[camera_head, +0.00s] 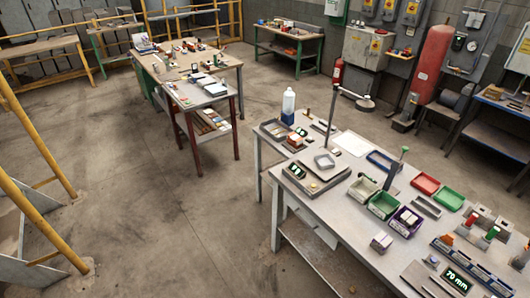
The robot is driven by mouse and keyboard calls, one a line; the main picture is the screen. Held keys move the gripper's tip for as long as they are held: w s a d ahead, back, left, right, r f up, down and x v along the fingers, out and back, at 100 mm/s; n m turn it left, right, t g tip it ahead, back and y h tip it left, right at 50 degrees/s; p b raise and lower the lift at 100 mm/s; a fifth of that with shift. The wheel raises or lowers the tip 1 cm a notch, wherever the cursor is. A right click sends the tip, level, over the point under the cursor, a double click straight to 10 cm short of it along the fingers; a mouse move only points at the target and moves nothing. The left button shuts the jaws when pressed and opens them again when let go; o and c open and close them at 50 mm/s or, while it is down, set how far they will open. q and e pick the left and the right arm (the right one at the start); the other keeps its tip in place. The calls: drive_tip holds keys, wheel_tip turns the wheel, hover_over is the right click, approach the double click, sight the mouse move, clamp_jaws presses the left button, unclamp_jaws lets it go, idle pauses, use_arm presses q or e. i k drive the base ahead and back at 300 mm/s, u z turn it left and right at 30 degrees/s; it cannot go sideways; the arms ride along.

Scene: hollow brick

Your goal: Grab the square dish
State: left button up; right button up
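A small grey square dish (324,161) with rounded corners is on the near workbench (335,228), towards its left end. It rests on or just behind a flat grey device (314,184) that has a lit green display; I cannot tell which. The dish looks empty. Neither of my grippers shows in the head view, so both are apart from the dish as far as I can see.
Near the dish are a white sheet (352,143), a grey tray (274,131) and a white bottle (288,105). To the right are a green bin (383,206), a red tray (425,184) and a blue tray (383,161). The floor left of the workbench is clear.

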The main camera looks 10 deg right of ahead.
sight(324, 161)
drive_tip(key=u, duration=0.7)
drive_tip(key=i, duration=1.55)
drive_tip(key=z, duration=0.9)
drive_tip(key=i, duration=0.65)
drive_tip(key=z, duration=0.8)
